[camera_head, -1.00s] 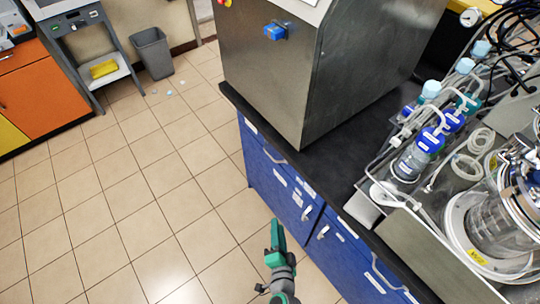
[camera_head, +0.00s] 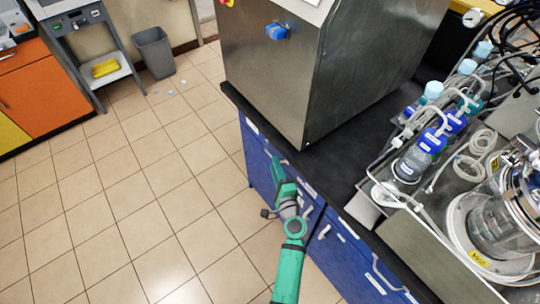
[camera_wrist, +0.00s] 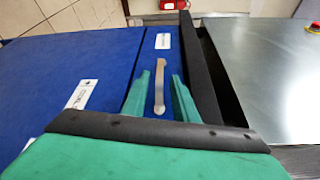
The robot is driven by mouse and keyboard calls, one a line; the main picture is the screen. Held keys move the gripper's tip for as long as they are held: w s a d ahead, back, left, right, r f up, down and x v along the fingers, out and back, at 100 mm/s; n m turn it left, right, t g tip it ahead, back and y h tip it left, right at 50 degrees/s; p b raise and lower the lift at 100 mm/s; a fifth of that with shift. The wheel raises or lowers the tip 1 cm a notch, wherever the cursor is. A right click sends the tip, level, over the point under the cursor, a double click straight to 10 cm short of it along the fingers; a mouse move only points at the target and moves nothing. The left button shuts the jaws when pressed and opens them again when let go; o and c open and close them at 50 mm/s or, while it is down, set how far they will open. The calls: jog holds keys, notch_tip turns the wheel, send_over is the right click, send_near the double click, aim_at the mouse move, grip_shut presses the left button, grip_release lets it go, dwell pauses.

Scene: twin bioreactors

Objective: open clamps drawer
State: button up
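My gripper (camera_head: 277,166) is at the front of the left blue cabinet, just below the black countertop. In the wrist view, the two green fingers of my gripper (camera_wrist: 161,78) are apart, with a silver bar handle (camera_wrist: 160,85) between them. The handle is on a narrow blue drawer front (camera_wrist: 139,62) under the counter edge. Its white label (camera_wrist: 163,41) is too small to read, so I cannot tell whether this is the clamps drawer. The drawer looks shut. In the head view my gripper hides most of the handle.
A steel cabinet (camera_head: 275,80) stands on the black countertop (camera_head: 335,165). Glassware and tubing crowd the right side. Another blue drawer with a handle (camera_head: 383,275) is to the right.

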aim_at(270, 155)
jog(key=x, duration=0.6)
jog(key=shift+a, duration=0.2)
grip_shut()
jog(key=shift+d, duration=0.1)
dwell(1.1)
